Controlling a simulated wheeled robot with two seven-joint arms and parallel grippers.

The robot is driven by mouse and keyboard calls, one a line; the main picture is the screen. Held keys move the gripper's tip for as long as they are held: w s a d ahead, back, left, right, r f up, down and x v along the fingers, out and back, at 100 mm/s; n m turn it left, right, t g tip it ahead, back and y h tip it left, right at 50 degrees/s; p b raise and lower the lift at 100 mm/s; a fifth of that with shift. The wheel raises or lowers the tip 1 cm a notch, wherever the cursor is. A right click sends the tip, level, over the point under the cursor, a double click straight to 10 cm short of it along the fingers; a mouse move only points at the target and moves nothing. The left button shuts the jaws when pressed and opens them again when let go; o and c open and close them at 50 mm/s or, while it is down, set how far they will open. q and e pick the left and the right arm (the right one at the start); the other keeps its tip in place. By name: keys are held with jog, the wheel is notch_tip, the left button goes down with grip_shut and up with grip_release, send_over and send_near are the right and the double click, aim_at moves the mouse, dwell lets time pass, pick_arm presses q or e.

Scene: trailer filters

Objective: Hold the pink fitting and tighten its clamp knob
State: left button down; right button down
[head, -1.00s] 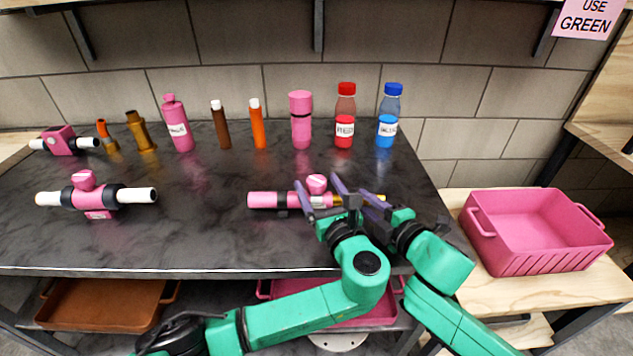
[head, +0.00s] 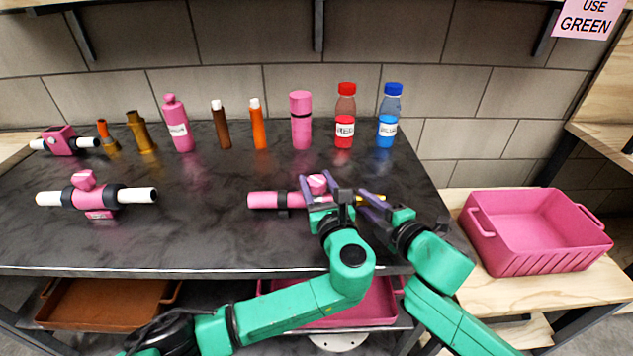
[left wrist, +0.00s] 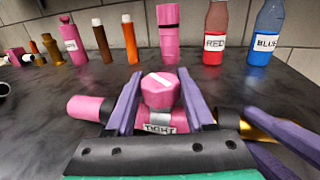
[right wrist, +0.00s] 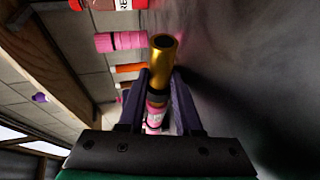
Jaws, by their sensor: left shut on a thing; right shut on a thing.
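The pink fitting (head: 267,200) lies along the table front, its gold tube end (right wrist: 163,58) to the right. Its pink clamp knob (head: 317,182) stands on top and shows a white line in the left wrist view (left wrist: 160,88). A label under the knob appears to read "TIGHT". My left gripper (head: 320,190) is shut on the knob, with one purple finger (left wrist: 159,98) on each side. My right gripper (head: 358,199) is shut on the fitting near its gold end, by a dark collar in the right wrist view (right wrist: 160,97). Its fingers partly hide the fitting there.
Another pink fitting with white ends (head: 101,197) lies at the left, and a third (head: 64,142) behind it. Several bottles and tubes, including a red-capped bottle (head: 345,118), stand along the back. A pink bin (head: 535,235) sits on the right-hand wooden surface.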

pick_arm(q)
jog(key=m+h, duration=0.2)
jog(key=h, duration=0.1)
jog(key=m+h, duration=0.2)
jog(key=h, duration=0.1)
jog(key=shift+a+h, duration=0.1)
jog(key=shift+h, duration=0.2)
jog(key=shift+m+g+h, duration=0.3)
jog(key=shift+m+h, duration=1)
jog(key=shift+h, duration=0.6)
jog(key=shift+c, duration=1.3)
grip_release()
jog(key=shift+s, duration=0.1)
jog(key=v, duration=1.1)
jog(key=shift+s+a, duration=0.1)
jog(key=shift+s, duration=0.3)
